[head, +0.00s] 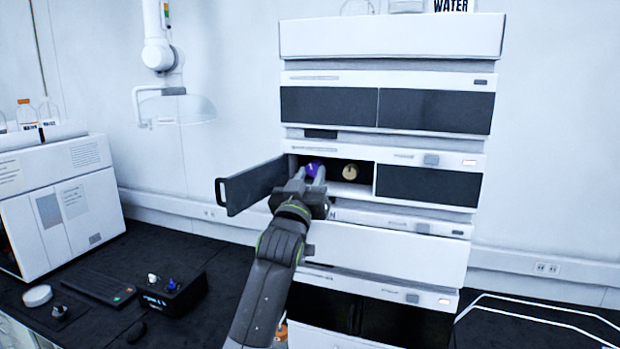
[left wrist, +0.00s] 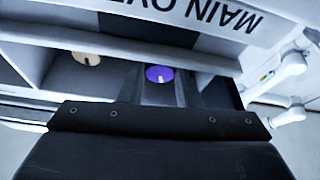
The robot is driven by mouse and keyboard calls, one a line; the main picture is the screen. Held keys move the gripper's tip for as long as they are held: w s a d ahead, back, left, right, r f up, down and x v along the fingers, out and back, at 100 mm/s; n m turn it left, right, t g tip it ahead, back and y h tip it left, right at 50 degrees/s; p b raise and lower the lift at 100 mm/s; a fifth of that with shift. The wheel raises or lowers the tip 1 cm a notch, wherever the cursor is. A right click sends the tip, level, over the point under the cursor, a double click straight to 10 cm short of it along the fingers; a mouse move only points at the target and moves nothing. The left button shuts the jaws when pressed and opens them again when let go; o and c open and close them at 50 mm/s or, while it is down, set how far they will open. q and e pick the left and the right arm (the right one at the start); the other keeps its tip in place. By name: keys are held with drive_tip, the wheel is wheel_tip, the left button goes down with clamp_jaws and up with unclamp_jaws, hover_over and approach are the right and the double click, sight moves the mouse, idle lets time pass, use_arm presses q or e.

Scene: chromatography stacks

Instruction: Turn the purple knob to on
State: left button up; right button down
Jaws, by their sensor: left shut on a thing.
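The purple knob (head: 313,169) sits inside the open left compartment of the stack's middle module. It also shows in the left wrist view (left wrist: 159,74), between my fingers, with a pale pointer mark on its face. My left gripper (head: 308,180) reaches into the compartment and is shut on the knob, a finger on either side of it. The gripper hides the knob's lower part in the head view. A beige knob (head: 351,173) is to the right of the purple one, apart from the gripper. My right gripper is not in view.
The compartment's dark door (head: 252,187) stands swung open to the left, close beside my left gripper. A white drawer front (head: 388,251) juts out below. A small black device (head: 172,293) with knobs and a white instrument (head: 55,200) stand on the dark bench at left.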

use_arm(q)
drive_tip(key=o, duration=1)
drive_tip(key=shift+w, duration=0.1)
drive_tip(key=shift+b+v, duration=4.55)
drive_tip(key=shift+v, duration=4.2)
drive_tip(key=shift+f, duration=0.1)
